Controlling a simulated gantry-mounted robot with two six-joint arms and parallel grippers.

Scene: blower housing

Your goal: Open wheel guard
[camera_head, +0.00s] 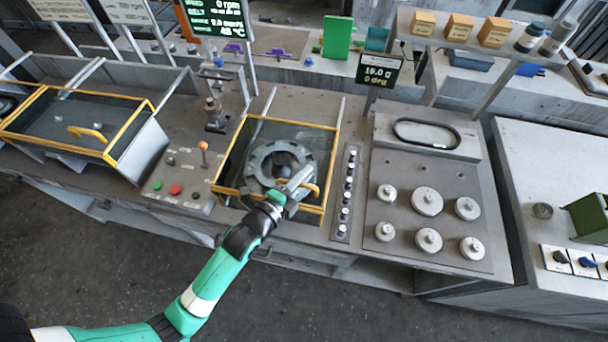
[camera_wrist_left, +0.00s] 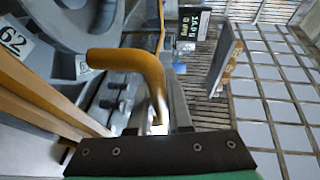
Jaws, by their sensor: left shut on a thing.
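The wheel guard (camera_head: 296,123) is a yellow-edged frame with a see-through panel, over a round grey wheel (camera_head: 258,172) in the middle of the bench. It appears lowered over the wheel. My left gripper (camera_head: 299,184) is at the guard's front edge and is shut on the guard's yellow handle (camera_head: 313,188). In the left wrist view the bent orange-yellow handle (camera_wrist_left: 128,58) runs down to my left gripper (camera_wrist_left: 160,122). The fingers partly hide the handle. My right gripper is not in view.
A second yellow-edged guard (camera_head: 105,157) stands at the left. A button panel (camera_head: 178,178) lies between the two. A strip of knobs (camera_head: 345,200) and a plate with several round weights (camera_head: 427,201) are at the right. A screen on a post (camera_head: 380,72) stands behind.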

